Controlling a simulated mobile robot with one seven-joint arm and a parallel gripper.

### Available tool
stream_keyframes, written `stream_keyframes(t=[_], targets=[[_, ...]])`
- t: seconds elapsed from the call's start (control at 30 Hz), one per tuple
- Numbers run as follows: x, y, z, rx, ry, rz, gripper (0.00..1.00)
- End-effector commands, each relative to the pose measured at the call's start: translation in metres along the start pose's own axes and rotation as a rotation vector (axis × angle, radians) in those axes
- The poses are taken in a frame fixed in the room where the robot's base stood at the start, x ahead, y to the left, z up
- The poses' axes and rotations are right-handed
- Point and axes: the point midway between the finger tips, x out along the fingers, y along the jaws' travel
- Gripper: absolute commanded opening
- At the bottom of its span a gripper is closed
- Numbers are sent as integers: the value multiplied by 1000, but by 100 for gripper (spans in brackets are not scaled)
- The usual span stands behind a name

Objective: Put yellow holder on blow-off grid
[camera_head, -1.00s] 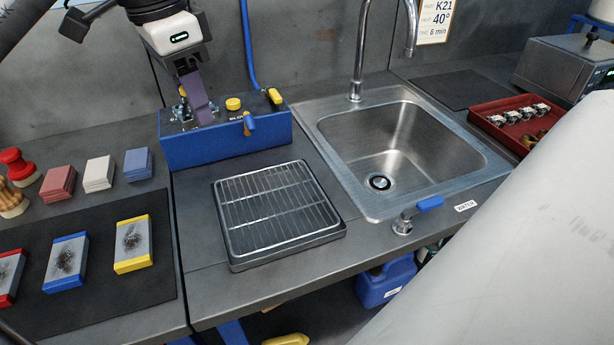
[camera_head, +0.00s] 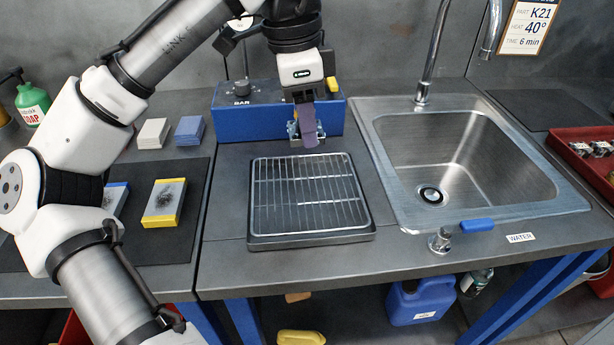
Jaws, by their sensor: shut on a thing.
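My gripper (camera_head: 300,128) points down behind the far edge of the blow-off grid (camera_head: 310,190), in front of a blue box. A purple finger is at its near side. It is shut on a small silvery metal piece (camera_head: 293,129), mostly hidden by the finger; I cannot tell whether that piece has yellow on it. The grid is a wire rack in a dark square tray and is empty. A grey block with yellow ends (camera_head: 164,203) and a dark smudge lies on the black mat at left.
The blue box (camera_head: 250,119) with knobs stands behind the grid. A steel sink (camera_head: 450,160) with a tall tap is at right, with a blue-handled valve (camera_head: 476,225) in front. A red tray (camera_head: 590,160) is far right. My arm covers part of the left mat.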

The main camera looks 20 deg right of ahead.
Motion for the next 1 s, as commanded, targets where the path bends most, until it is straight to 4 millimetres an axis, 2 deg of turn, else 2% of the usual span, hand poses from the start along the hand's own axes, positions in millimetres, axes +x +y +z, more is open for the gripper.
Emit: stream_keyframes(t=[0.03,0.2,0.47,0.7,1.0], targets=[[16,0,2,2,2,3,13],[48,0,6,-2,-1,0,13],[68,0,9,-3,-1,-2,13],[101,0,13,-3,-1,-1,13],[104,0,13,-2,1,-1,13]])
